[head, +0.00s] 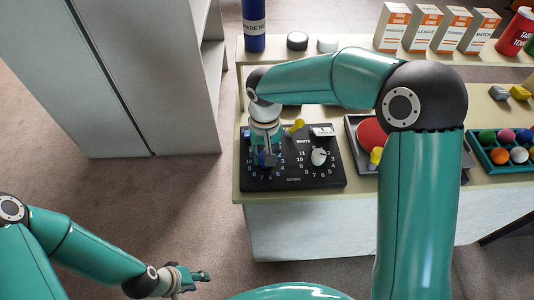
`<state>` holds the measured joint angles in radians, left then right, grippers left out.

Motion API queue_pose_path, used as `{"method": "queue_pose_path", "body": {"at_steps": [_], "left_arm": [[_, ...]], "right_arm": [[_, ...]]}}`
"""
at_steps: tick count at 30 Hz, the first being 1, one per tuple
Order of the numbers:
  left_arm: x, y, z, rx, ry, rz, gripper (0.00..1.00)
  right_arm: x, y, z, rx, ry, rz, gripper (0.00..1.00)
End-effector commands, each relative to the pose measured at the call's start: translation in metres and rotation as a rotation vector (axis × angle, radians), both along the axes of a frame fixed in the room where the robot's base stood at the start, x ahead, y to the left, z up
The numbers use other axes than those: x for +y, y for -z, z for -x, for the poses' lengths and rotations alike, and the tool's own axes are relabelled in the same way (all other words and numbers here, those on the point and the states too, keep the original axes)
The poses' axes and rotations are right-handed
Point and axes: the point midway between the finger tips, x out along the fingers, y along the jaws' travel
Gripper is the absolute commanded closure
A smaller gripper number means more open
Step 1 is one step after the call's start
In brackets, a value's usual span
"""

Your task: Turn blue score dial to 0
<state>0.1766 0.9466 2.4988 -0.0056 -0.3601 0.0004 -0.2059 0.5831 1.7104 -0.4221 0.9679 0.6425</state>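A black score board (292,184) lies on the table with two numbered dials. The white dial (318,157) on its right half is in plain view. At its left half, my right gripper (266,158) points down over the other dial. A small dark blue part shows at the fingertips, but the gripper covers most of that dial. I cannot tell whether the fingers grip it or where its pointer stands. My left gripper (201,276) hangs low over the carpet, far from the board, seen side-on, with nothing visible in it.
A yellow lever (294,128) and a white switch (321,131) sit on the board's far side. A red paddle (372,134) and a tray of coloured balls (490,165) lie to the right. A blue cylinder (254,28) and small boxes (422,29) stand behind. A grey cabinet (140,80) is at left.

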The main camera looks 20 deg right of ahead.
Motion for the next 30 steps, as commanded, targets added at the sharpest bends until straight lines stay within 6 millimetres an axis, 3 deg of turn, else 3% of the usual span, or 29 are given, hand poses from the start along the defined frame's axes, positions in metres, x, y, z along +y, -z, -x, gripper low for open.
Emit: {"method": "queue_pose_path", "body": {"at_steps": [18, 30], "left_arm": [[0.0000, -0.0027, 0.0001, 0.000, 0.000, 0.000, 0.60], [0.0000, -0.0040, 0.0000, 0.000, 0.000, 0.000, 0.60]], "right_arm": [[0.0027, -0.0013, -0.0009, -0.006, -0.536, -0.007, 0.96], [0.0028, -0.0010, -0.0009, -0.007, -0.685, -0.007, 0.96]]}}
